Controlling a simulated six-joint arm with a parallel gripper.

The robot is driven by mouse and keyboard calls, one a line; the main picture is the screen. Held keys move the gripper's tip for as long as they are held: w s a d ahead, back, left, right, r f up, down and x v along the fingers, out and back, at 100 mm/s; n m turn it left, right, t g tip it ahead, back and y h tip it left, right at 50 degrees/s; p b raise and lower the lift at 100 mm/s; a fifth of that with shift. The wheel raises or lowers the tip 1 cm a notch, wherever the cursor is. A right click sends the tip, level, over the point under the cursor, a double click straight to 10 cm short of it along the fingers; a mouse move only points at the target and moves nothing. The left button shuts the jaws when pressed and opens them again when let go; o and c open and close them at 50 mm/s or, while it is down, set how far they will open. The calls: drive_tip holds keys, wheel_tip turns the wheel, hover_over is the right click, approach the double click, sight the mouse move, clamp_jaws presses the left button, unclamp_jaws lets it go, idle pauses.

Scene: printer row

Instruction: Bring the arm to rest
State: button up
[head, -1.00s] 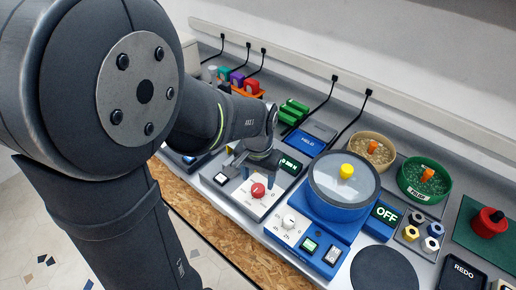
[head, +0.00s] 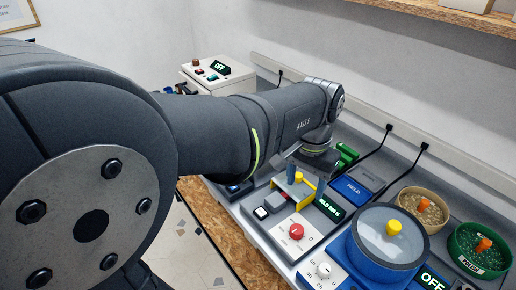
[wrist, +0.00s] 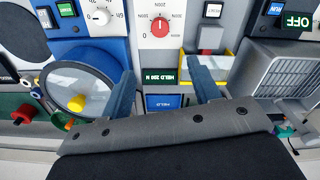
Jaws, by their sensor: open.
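My gripper (head: 305,188) is at the end of my dark grey arm, above the white and grey station with the red dial in the head view. Its two blue fingers are spread apart. In the wrist view my gripper (wrist: 160,72) is open with nothing held between the fingers. Below it lie the red dial (wrist: 160,27) and a dark display (wrist: 160,76) that seems to read HELD 200 N. A yellow-edged part (wrist: 231,60) lies by the right finger; I cannot tell if they touch. My arm hides part of the bench in the head view.
A blue round machine (head: 352,258) with a clear lid and yellow knob (head: 393,227) stands right of the station. Tan (head: 440,195) and green (head: 456,258) bowls stand beyond it. A white box (head: 216,78) with an OFF display stands at the far left end.

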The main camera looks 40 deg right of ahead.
sight(297, 229)
drive_tip(key=shift+f, duration=0.1)
wheel_tip(297, 229, down, 17)
drive_tip(key=shift+f, duration=0.15)
idle(0.7)
